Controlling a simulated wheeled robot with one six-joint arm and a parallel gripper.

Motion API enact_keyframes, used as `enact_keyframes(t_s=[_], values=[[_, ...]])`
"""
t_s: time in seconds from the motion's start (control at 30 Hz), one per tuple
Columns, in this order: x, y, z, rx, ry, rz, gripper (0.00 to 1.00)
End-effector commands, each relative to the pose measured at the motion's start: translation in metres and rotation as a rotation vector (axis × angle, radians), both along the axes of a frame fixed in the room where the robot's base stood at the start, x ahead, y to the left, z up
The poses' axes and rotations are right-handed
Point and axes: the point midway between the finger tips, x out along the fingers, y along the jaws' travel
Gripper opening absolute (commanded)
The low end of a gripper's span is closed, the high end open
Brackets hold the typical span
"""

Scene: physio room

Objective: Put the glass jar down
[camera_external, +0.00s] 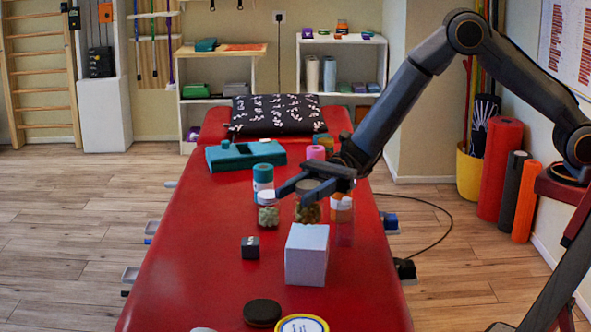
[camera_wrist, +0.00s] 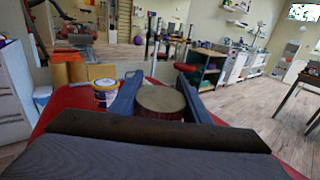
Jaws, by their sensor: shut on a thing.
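My gripper (camera_external: 312,190) is shut on a glass jar (camera_external: 308,213) with a brownish lid and dark contents, above the red treatment table (camera_external: 190,250). In the wrist view, the round lid (camera_wrist: 160,101) sits between the two fingers of my gripper (camera_wrist: 158,92). The jar looks upright. Its base is partly hidden behind a pale box, and I cannot tell whether it touches the table.
A small jar of green contents (camera_external: 268,216) and a teal bottle (camera_external: 263,178) stand close left. An orange-capped container (camera_external: 342,208) stands close right. The pale box (camera_external: 307,262) is in front, with a black cube (camera_external: 250,247) beside it.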

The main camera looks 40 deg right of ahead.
Motion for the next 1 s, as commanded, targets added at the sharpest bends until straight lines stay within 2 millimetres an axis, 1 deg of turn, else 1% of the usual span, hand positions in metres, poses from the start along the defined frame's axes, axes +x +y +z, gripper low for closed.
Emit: enact_keyframes(t_s=[0.1, 0.2, 0.47, 0.6, 0.63, 0.7, 0.73, 1.0], values=[[0.000, 0.000, -0.017, -0.002, 0.004, -0.001, 0.00], [0.000, 0.000, -0.028, -0.001, 0.002, -0.001, 0.00], [0.000, 0.000, -0.030, 0.000, 0.000, -0.001, 0.00], [0.000, 0.000, -0.033, 0.000, 0.000, -0.001, 0.00], [0.000, 0.000, -0.033, -0.001, 0.001, -0.001, 0.48], [0.000, 0.000, -0.033, -0.001, 0.001, -0.001, 0.59], [0.000, 0.000, -0.033, -0.001, 0.001, -0.001, 0.61], [0.000, 0.000, -0.032, -0.001, 0.001, -0.001, 0.61]])
